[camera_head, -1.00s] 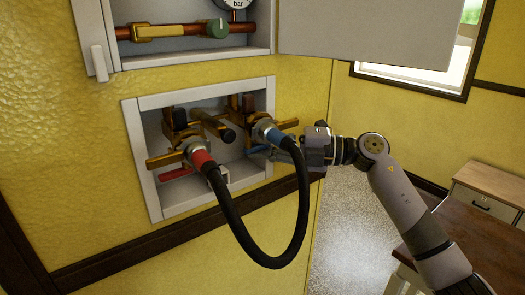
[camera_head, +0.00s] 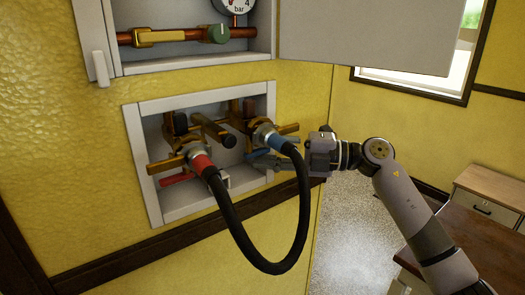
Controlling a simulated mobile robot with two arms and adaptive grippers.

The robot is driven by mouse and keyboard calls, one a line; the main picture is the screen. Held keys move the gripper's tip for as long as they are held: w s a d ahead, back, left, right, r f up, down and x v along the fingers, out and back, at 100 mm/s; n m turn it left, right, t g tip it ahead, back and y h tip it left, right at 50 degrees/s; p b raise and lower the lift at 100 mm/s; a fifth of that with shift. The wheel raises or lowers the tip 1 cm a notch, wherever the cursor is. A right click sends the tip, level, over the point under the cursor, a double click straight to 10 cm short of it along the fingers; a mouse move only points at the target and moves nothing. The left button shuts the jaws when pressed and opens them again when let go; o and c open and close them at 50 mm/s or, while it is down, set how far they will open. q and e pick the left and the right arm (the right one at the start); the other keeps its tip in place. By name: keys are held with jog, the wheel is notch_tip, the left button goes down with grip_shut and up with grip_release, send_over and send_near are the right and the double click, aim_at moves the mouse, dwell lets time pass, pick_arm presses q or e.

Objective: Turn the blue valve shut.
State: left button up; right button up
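The blue valve's lever (camera_head: 256,155) is in the right part of the wall recess, below the hose end with the blue band (camera_head: 265,135). Brass fittings surround it. My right gripper (camera_head: 268,162) comes in from the right, with its fingers pointing left at the blue lever, just below the hose end. The fingers overlap the lever in the picture; I cannot tell whether they touch it, or how far apart they are. The red valve's lever (camera_head: 177,179) is at the lower left of the recess. My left gripper is out of view.
A black hose (camera_head: 268,265) loops down in front of the recess, joining the red-banded end (camera_head: 201,163) to the blue-banded one, close to my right gripper. A cabinet with a pressure gauge (camera_head: 236,5) and a green knob (camera_head: 219,34) is above. A wooden table (camera_head: 480,250) stands at right.

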jog(key=s+d, duration=0.1)
jog(key=d, duration=1)
jog(key=shift+s, duration=0.3)
jog(key=shift+f, duration=0.1)
